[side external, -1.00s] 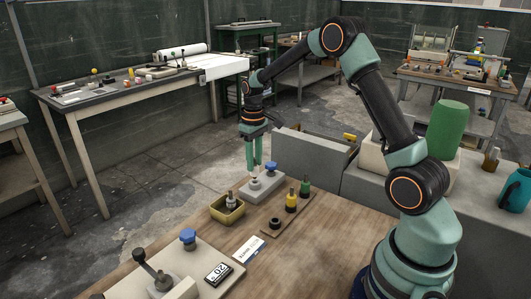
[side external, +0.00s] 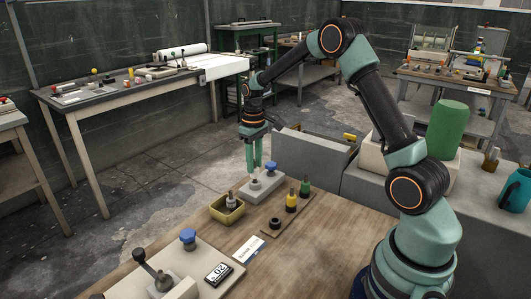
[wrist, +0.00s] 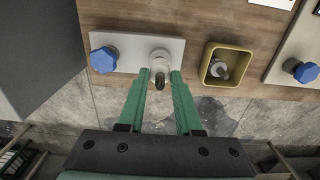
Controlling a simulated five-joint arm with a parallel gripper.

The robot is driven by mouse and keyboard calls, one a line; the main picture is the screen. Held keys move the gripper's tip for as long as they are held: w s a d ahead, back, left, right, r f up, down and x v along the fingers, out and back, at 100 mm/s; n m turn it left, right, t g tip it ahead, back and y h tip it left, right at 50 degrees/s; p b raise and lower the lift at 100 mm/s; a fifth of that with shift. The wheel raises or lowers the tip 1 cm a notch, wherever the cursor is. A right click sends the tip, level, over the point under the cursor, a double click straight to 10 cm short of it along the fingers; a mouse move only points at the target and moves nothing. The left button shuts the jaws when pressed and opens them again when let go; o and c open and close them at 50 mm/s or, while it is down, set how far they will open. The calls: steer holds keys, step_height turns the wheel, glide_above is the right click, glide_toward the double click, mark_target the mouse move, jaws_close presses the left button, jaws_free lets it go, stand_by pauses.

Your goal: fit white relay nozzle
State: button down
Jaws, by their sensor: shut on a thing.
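The white relay nozzle (wrist: 159,63) is between my fingertips in the wrist view, with a dark tip showing below its pale body. My gripper (wrist: 160,76) is shut on it, over the pale grey mounting block (wrist: 127,47). In the side view my gripper (side external: 254,170) points straight down over the block (side external: 270,187); the nozzle is small there, just under the fingertips. A blue knob (wrist: 103,59) stands on the block, left of the nozzle in the wrist view. I cannot tell whether the nozzle is fully seated.
A yellow tray (side external: 215,211) beside the block holds another metal fitting (side external: 231,200). A wooden rack carries a yellow nozzle (side external: 291,202), a green nozzle (side external: 305,188) and a black ring (side external: 276,223). A plate with a blue knob (side external: 188,237) and a display (side external: 218,272) stands nearer the camera.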

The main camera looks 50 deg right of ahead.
steer(key=shift+f, duration=0.85)
steer(key=c, duration=0.5)
jaws_free()
step_height(320, 180, up, 11)
steer(key=shift+r, duration=0.2)
steer(key=s+a+r+t, duration=0.3)
steer(key=s+a+r, duration=0.4)
steer(key=a+r, duration=0.1)
steer(key=s+a+f+t, duration=0.2)
steer(key=s+a, duration=0.4)
steer(key=s, duration=0.4)
steer(key=shift+s+t, duration=0.25)
steer(key=shift+t, duration=0.05)
